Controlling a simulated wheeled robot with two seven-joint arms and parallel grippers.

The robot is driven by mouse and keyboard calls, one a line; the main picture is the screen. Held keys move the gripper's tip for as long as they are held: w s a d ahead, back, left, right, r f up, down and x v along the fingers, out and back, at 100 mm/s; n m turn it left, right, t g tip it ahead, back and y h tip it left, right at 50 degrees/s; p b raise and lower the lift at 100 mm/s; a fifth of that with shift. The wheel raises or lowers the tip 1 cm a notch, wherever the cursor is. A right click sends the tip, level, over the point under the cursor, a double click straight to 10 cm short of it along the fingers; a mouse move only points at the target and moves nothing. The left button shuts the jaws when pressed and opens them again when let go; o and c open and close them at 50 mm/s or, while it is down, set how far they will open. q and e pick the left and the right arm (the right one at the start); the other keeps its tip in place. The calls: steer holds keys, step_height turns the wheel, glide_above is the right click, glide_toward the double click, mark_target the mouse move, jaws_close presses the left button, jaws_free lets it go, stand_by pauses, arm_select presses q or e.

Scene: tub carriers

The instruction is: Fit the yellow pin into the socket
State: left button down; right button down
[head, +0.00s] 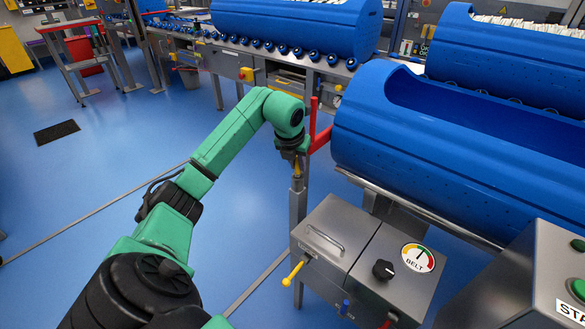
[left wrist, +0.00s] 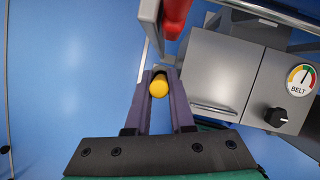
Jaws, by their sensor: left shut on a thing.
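My left gripper (head: 297,167) points down from the green arm, close beside the red upright bracket. It is shut on the yellow pin (left wrist: 158,86), whose round end shows between the two fingertips in the left wrist view. In the head view only a small bit of the pin (head: 297,170) shows below the gripper. A grey vertical post (head: 298,205) stands directly below in the head view. Whether its top is the socket, and whether the pin touches it, I cannot tell. My right gripper is not in view.
A red bracket (head: 315,130) stands just beyond the gripper. Large blue tubs (head: 430,165) fill the right.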

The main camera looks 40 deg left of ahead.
arm_select(q)
steer(key=shift+w+a+f, duration=0.1)
steer(key=shift+w+a, duration=0.1)
steer(key=shift+a, duration=0.05)
steer(key=c, duration=1.1)
jaws_free()
steer(key=shift+d, duration=0.1)
steer(key=shift+c, duration=0.2)
steer(key=o, duration=0.4)
steer(key=shift+s+d+r, duration=0.1)
steer(key=shift+d+r, duration=0.1)
steer(key=shift+r, duration=0.15)
steer(key=shift+c, duration=0.2)
steer(key=shift+a, duration=0.1)
steer(key=p+v, duration=0.1)
steer(key=v, duration=1.1)
